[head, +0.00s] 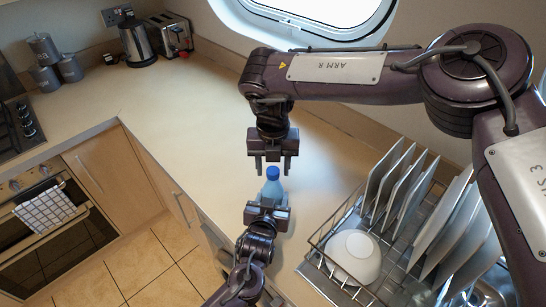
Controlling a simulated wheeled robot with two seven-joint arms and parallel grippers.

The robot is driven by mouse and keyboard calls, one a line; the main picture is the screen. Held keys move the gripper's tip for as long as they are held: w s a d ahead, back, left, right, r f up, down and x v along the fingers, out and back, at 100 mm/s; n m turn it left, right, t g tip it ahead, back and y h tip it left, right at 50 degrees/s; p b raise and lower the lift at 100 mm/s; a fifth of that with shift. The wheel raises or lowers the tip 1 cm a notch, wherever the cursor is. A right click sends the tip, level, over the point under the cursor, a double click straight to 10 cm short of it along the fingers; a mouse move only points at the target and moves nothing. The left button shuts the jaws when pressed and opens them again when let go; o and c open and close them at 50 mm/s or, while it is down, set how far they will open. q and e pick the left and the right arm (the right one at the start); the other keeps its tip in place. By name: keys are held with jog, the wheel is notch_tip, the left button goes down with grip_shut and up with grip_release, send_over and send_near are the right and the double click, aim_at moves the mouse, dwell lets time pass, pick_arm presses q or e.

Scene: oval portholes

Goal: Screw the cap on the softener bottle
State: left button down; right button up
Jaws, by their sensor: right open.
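The softener bottle (272,188) is light blue and stands upright on the worktop, with a darker blue cap (272,173) at its top. I cannot tell how tightly the cap sits. My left gripper (268,205) comes from below in the head view and has its fingers around the bottle's lower part, which they partly hide. My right gripper (273,168) points down from above. Its two fingers are apart, one on each side of the cap, with no visible contact.
A wire dish rack (318,246) with several plates (400,190) and a white bowl (352,256) stands close at the right. A kettle (137,42), a toaster (168,36) and canisters (70,68) are at the back left. The worktop (180,105) between is clear.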

jog(key=c, duration=1)
jog(key=o, duration=1.1)
jog(key=shift+o, duration=0.2)
notch_tip(320, 180, up, 12)
